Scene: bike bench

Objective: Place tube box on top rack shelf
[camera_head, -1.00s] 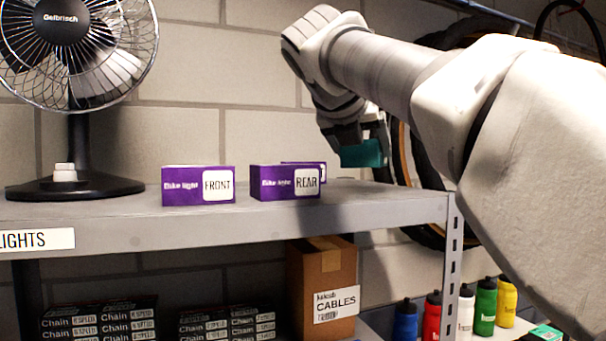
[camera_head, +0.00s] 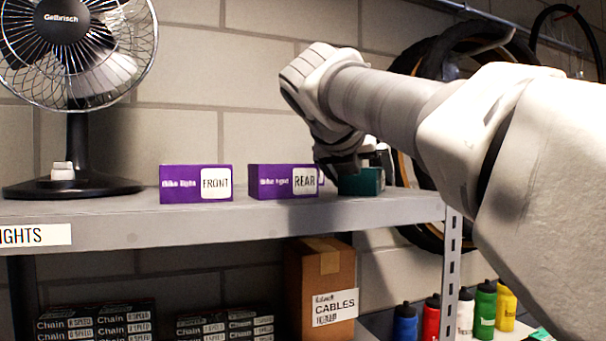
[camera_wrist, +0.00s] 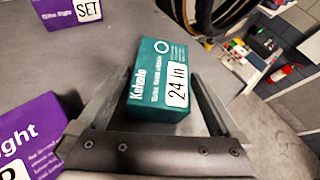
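The teal tube box (camera_head: 362,182), marked "24 in" in the wrist view (camera_wrist: 160,80), sits on the grey top shelf (camera_head: 230,226) near its right end. It is just right of the purple REAR light box. My gripper (camera_head: 350,165) is at the box from above, and in the wrist view (camera_wrist: 160,85) its fingers stand on either side of it. Gaps show between the fingers and the near end of the box, so the gripper looks open around it. The fingertips are partly hidden by the box.
Purple light boxes, FRONT (camera_head: 196,184), REAR (camera_head: 283,182) and one marked SET (camera_wrist: 68,12), stand close by. A fan (camera_head: 75,90) is at the left. Hanging tyres (camera_head: 425,70) are behind the shelf's right end. Bare shelf lies right of the tube box.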

